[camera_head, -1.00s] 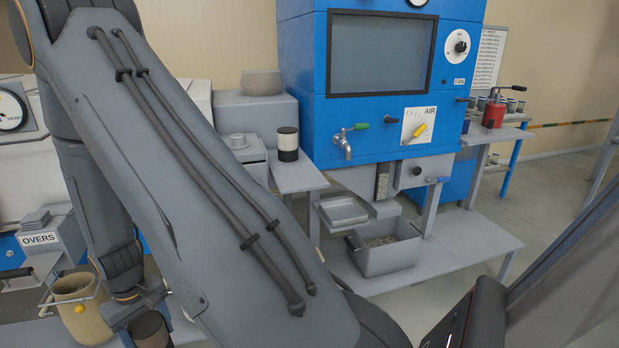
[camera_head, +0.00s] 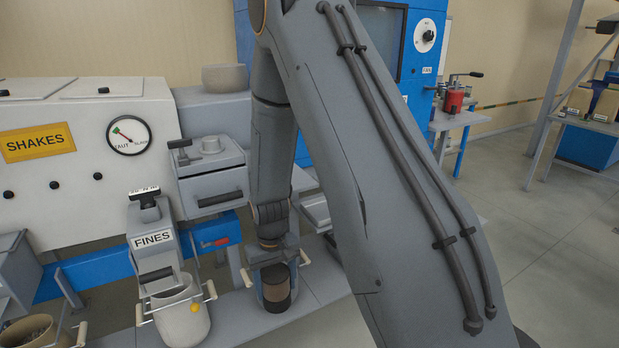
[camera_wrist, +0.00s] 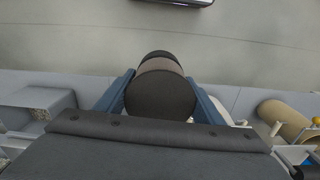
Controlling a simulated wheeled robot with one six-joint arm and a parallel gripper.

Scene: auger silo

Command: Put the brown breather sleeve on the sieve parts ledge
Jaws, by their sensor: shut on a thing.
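The brown breather sleeve (camera_head: 277,290) is a short dark cylinder with a brown band. My gripper (camera_head: 276,277) is shut on it and points down over a low grey shelf, right of the FINES spout. In the wrist view the sleeve (camera_wrist: 160,93) sits between the two blue fingers of my gripper (camera_wrist: 162,96), with its dark round end towards the camera. I cannot tell how far the sleeve is above the shelf. No surface in view is marked as the sieve parts ledge, so I cannot tell which it is.
A cream pot (camera_head: 182,312) hangs under the FINES spout (camera_head: 155,240), close left of my gripper. The SHAKES cabinet (camera_head: 85,150) stands behind. My arm covers much of the blue machine (camera_head: 420,85). Open floor (camera_head: 540,250) lies at right.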

